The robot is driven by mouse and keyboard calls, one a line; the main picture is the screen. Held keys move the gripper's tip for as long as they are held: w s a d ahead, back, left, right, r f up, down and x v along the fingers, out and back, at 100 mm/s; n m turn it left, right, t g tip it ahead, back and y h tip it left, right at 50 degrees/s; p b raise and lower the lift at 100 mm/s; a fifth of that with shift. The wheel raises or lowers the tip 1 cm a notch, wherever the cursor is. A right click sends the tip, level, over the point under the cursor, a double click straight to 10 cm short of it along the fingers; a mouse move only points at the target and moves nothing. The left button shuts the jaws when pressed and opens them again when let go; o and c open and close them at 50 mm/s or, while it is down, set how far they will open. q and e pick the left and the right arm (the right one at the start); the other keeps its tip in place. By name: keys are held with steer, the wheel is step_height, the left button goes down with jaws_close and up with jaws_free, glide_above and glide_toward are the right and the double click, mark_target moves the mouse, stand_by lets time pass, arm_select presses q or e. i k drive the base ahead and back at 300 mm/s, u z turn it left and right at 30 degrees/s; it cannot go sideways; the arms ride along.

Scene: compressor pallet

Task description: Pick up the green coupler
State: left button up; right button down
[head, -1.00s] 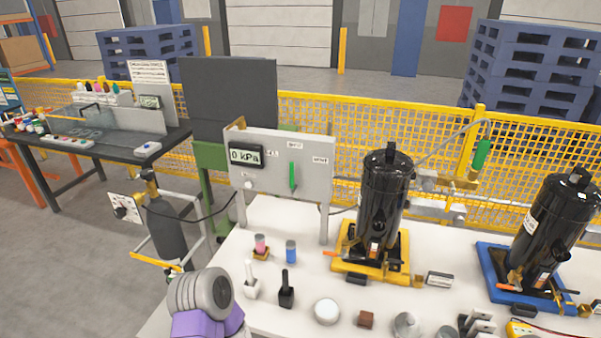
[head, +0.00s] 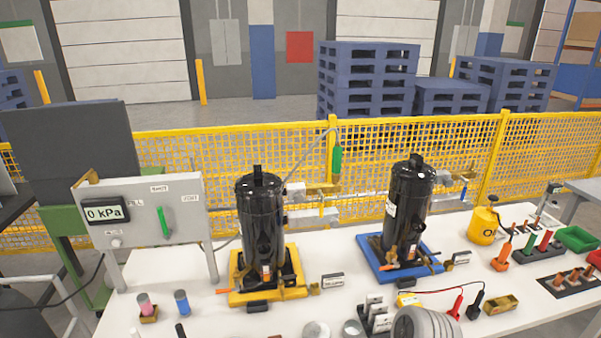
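The green coupler (head: 337,159) hangs at the end of a grey hose (head: 306,150) near the yellow fence post, behind and between the two black compressors. It looks upright and hangs free above the table. A brass and grey fitting (head: 322,188) is just below it. Neither gripper shows in the head view. Only a grey rounded part of my arm is seen at the bottom edge.
Black compressors stand on a yellow base (head: 262,296) and a blue base (head: 378,272) on the white table (head: 205,322). A gauge panel (head: 190,195) reading 0 kPa stands left. Small tools and a yellow canister (head: 482,226) fill the right side.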

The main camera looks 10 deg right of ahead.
mark_target(337, 149)
steer(key=u, duration=3.4)
steer(key=k, duration=1.75)
steer(key=z, duration=0.6)
